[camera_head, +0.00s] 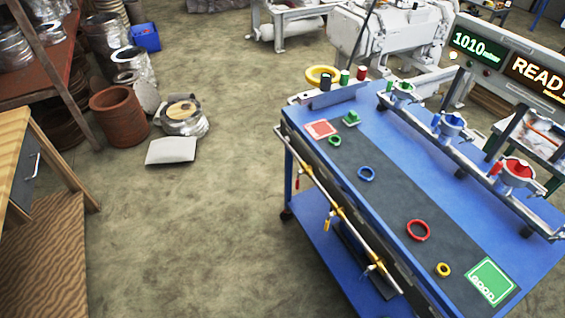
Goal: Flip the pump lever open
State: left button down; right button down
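Neither of my grippers shows in the head view. A blue workbench (480,222) stands at the right with a dark mat on top. A pale rail (322,190) runs along its near left side. Small fittings hang on that rail, with a red handle (297,184) and a yellow one (327,223). I cannot tell which part is the pump lever, nor whether it is open or shut. A display panel (478,50) behind the bench reads 1010 mbar, with a cut-off word beginning "READ".
Coloured rings, including a red ring (420,239), lie on the mat between a red pad (320,129) and a green pad (491,282). A rack along the bench's far side holds a blue clamp (450,125). Shelves and pots fill the left. The middle floor is mostly clear.

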aim_at(299, 172)
jog(key=i+j+z, duration=0.1)
jog(key=i+j, duration=0.3)
jog(key=j, duration=0.25)
jog(key=i+j+z, duration=0.25)
jog(key=i+j, duration=0.2)
jog(key=j, duration=0.25)
